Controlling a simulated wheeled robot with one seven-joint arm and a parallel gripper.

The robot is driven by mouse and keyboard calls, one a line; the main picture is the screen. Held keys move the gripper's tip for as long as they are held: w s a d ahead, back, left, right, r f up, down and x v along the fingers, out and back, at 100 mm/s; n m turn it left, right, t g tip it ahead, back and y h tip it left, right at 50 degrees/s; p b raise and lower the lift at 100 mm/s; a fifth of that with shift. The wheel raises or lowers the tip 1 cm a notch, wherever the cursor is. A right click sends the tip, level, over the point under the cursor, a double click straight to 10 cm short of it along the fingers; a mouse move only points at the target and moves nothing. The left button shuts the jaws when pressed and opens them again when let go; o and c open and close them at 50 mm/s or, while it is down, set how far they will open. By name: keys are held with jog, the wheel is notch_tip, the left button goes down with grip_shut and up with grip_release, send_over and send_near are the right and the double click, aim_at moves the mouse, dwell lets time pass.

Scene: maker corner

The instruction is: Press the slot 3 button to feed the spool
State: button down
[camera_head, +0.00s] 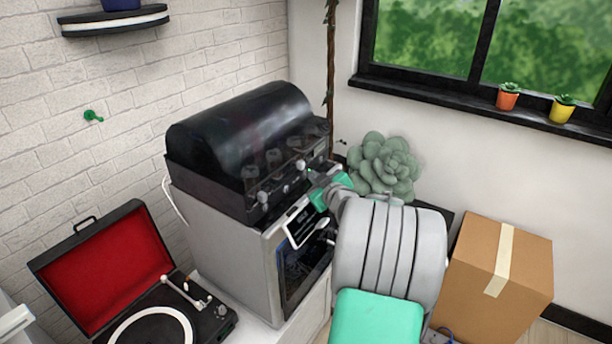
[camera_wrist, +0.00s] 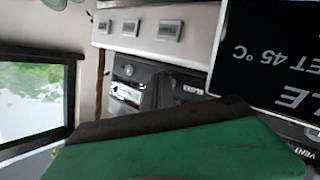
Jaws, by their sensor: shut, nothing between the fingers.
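The black spool unit (camera_head: 240,135) with a domed lid sits on a grey, box-shaped machine (camera_head: 225,235). Several small round pale fittings (camera_head: 263,197) line its front; I cannot read which belongs to slot 3. My gripper (camera_head: 318,182), green with dark tips, is shut and empty at the right end of that front. I cannot tell whether it touches. In the wrist view, my gripper (camera_wrist: 165,120) fills the bottom and hides part of a dark panel (camera_wrist: 185,82). A pale strip beside it holds small rectangular fittings (camera_wrist: 170,30).
An open red-lined turntable (camera_head: 120,270) stands at the lower left. A succulent (camera_head: 383,165) is behind my arm, and a cardboard box (camera_head: 500,270) stands at the right. A window sill (camera_head: 450,98) with two small potted plants runs along the back wall.

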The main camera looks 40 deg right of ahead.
jog(key=shift+s+d+b, duration=0.15)
jog(key=shift+s+b, duration=0.2)
jog(key=shift+s, duration=0.15)
jog(key=s+b, duration=0.1)
jog(key=s, duration=0.1)
jog(key=s+d+b, duration=0.2)
jog(key=s, duration=0.1)
jog(key=shift+s, duration=0.3)
dwell(0.4)
